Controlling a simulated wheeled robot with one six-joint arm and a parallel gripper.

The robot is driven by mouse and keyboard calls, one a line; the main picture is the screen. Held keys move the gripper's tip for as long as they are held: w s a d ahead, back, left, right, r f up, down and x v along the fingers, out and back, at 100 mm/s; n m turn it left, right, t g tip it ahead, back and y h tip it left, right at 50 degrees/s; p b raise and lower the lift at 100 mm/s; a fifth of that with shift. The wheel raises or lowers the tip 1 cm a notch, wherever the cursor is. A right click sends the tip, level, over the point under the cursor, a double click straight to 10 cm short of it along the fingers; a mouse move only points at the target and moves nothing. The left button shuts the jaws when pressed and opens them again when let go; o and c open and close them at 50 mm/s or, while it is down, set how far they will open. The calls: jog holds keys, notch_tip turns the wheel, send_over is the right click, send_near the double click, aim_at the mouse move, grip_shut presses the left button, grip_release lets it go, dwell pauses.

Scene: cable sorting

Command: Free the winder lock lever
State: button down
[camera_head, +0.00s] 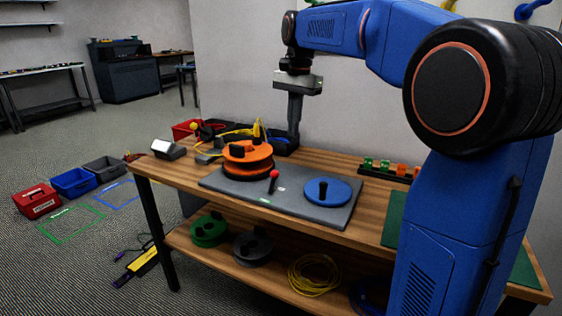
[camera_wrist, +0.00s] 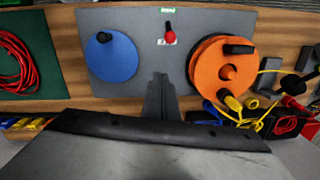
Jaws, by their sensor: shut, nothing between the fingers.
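The lock lever has a red knob (camera_head: 273,175) on a dark stem and stands on a grey base plate (camera_head: 225,183), between the orange reel and a blue disc. In the wrist view the red knob (camera_wrist: 170,38) shows near the top middle, beside a small white label. The orange reel (camera_head: 248,168) has a black handle and sits left of the lever in the head view. The blue disc (camera_head: 339,190), with a black knob, lies to its right. My gripper (camera_head: 293,138) is shut and empty, pointing down behind the plate; its fingertips (camera_wrist: 160,78) are apart from the lever.
Cables and a red bin (camera_head: 184,130) crowd the bench's left end. Small green and orange pieces (camera_head: 384,165) stand in a row at the back right. Green and black reels and a yellow cable coil (camera_head: 315,275) lie on the lower shelf. The plate's front is clear.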

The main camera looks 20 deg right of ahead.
jog(key=shift+w+r+m, duration=0.15)
jog(key=shift+w+m, duration=0.15)
jog(key=shift+w, duration=0.6)
send_over(273, 183)
jog(key=w+d, duration=0.4)
jog(key=d, duration=0.1)
jog(key=f, duration=1)
jog(key=shift+s+a+f, duration=0.1)
jog(key=shift+a+f, duration=0.15)
jog(key=shift+s+a+f, duration=0.15)
jog(key=shift+s+a, duration=0.2)
jog(key=shift+a, duration=0.15)
jog(key=shift+a, duration=0.1)
